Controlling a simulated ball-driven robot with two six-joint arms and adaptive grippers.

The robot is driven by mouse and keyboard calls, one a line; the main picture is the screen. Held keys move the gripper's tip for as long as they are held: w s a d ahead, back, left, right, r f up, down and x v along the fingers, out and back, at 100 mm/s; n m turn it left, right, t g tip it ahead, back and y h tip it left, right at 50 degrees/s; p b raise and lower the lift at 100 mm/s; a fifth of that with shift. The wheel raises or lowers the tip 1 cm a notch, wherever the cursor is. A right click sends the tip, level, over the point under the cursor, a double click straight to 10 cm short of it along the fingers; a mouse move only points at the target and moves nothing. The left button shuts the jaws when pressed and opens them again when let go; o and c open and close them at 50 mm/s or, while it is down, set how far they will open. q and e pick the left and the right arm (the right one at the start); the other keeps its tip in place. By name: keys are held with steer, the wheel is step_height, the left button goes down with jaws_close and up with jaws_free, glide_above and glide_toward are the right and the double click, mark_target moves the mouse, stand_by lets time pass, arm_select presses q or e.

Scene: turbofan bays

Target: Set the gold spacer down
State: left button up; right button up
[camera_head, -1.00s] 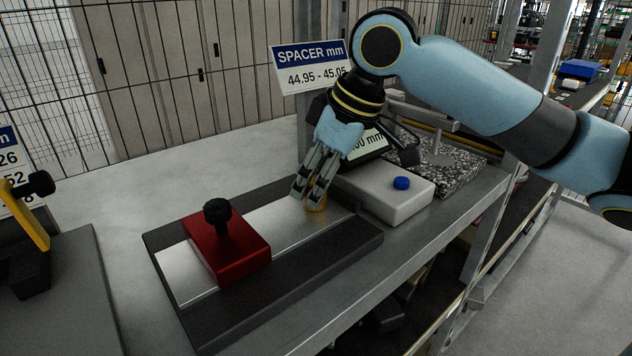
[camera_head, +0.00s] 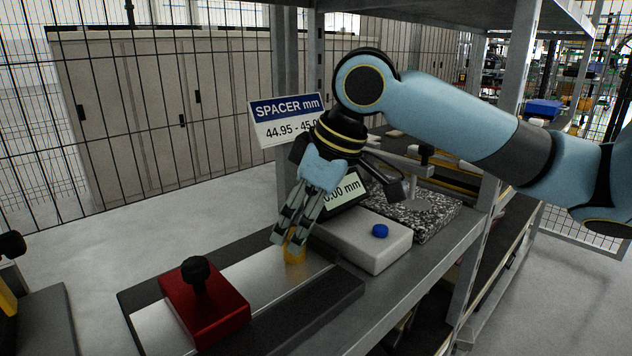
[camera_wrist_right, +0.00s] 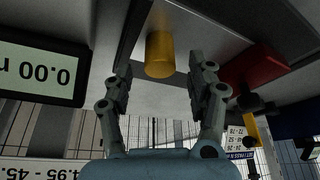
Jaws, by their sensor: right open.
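The gold spacer (camera_head: 295,252) stands upright on the bare metal strip of the dark-edged plate (camera_head: 345,290). It also shows in the right wrist view (camera_wrist_right: 160,56), beyond the fingertips with a gap on each side. My right gripper (camera_head: 284,238) is open, its fingers tilted down at the spacer; in the right wrist view its two fingers (camera_wrist_right: 160,80) are spread apart. My left gripper is not in view.
A red block (camera_head: 205,305) with a black knob sits on the plate's left part. A white box with a blue button (camera_head: 375,240), a display (camera_head: 345,192) and a speckled slab (camera_head: 425,212) stand right. A spacer sign (camera_head: 285,118) stands behind.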

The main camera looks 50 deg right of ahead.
steer(key=p+v, duration=0.6)
steer(key=v, duration=0.3)
steer(key=shift+r+p, duration=0.35)
steer(key=shift+s+f, duration=0.1)
steer(key=shift+s, duration=0.05)
